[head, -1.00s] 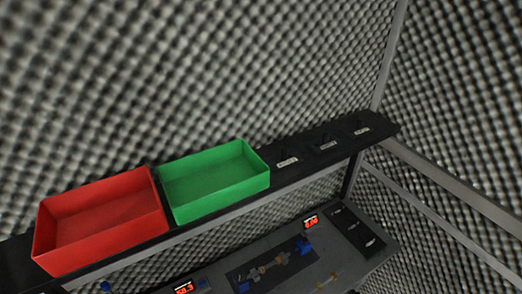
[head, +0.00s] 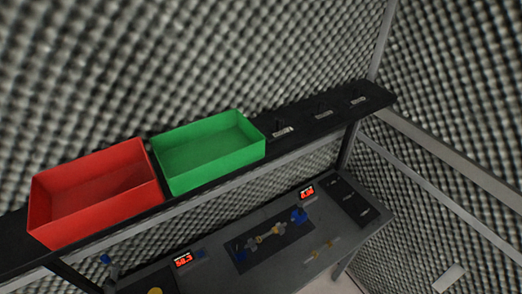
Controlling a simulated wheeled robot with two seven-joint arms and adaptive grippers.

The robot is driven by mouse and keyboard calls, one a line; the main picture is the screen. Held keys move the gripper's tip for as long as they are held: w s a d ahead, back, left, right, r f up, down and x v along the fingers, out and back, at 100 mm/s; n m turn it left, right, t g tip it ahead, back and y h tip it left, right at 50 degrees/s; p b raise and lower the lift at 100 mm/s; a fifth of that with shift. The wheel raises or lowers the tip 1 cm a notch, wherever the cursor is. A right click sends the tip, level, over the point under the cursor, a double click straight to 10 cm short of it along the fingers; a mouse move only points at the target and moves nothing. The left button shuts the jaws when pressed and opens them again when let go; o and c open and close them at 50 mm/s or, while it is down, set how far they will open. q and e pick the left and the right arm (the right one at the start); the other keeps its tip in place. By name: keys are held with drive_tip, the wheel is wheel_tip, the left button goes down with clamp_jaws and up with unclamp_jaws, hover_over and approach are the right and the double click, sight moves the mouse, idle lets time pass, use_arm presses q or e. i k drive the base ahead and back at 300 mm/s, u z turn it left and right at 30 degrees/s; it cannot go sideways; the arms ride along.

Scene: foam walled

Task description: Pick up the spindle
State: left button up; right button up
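A shaft-like part with grey and yellow sections, which looks like the spindle (head: 265,238), lies across a dark plate (head: 245,262) on the lower bench. Blue pieces (head: 299,215) stand at the plate's right end, and more blue shows at its left end. A second, thinner pale and yellow part (head: 322,247) lies on the bench to the right of the plate. At this size I cannot be certain which of the two is the spindle. Neither of my grippers is in view.
A red bin (head: 95,195) and a green bin (head: 208,152), both empty, sit on a dark shelf (head: 290,110) above the bench. Two red-digit displays (head: 183,259) (head: 307,192) flank the plate. Grey rails run at right; foam walls surround everything.

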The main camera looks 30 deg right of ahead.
sight(275, 229)
drive_tip(key=k, duration=1.05)
drive_tip(key=z, duration=1.15)
drive_tip(key=i, duration=0.95)
drive_tip(key=u, duration=0.3)
